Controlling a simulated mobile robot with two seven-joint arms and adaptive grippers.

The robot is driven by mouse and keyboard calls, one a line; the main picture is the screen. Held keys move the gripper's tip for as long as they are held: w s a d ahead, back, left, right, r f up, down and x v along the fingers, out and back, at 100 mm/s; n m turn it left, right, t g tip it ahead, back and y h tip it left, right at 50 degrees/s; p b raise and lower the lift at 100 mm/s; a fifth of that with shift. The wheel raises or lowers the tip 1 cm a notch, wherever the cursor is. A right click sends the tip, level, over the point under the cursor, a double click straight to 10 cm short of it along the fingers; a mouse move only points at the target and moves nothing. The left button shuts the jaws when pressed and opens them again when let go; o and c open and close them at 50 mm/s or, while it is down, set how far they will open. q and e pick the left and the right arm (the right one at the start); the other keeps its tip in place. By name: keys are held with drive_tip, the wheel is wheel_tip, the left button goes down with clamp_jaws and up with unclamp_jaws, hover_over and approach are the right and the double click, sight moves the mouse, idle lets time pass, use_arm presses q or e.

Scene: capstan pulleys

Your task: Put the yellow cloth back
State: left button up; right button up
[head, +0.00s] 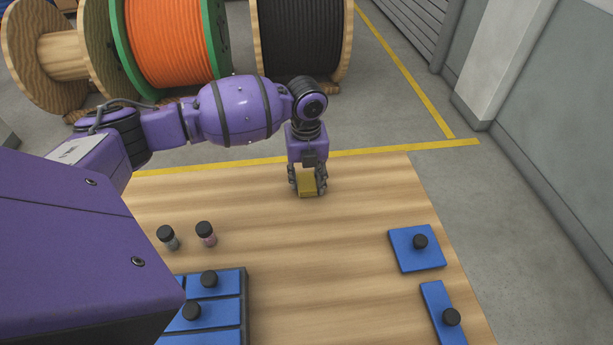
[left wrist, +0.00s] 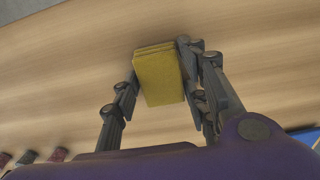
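The yellow cloth (head: 307,182) is a folded, block-like bundle near the far edge of the wooden table. My left gripper (head: 307,188) points down at it, with a finger on each side. In the left wrist view the cloth (left wrist: 158,75) sits between the fingertips (left wrist: 158,72), which appear to touch its two sides. I cannot tell whether the cloth rests on the table or is slightly above it. My right gripper is not in view.
Two small dark-capped vials (head: 206,234) stand at left on the table (head: 320,270). A tray with blue knobbed lids (head: 216,312) is at front left. Blue knobbed plates (head: 405,257) lie along the right side. The table's middle is clear. Cable spools (head: 170,40) stand beyond it.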

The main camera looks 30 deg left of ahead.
sight(306, 181)
use_arm(q)
drive_tip(key=shift+o, duration=1.2)
wheel_tip(306, 181, up, 12)
drive_tip(key=shift+r, duration=0.25)
drive_tip(key=shift+s+f, duration=0.1)
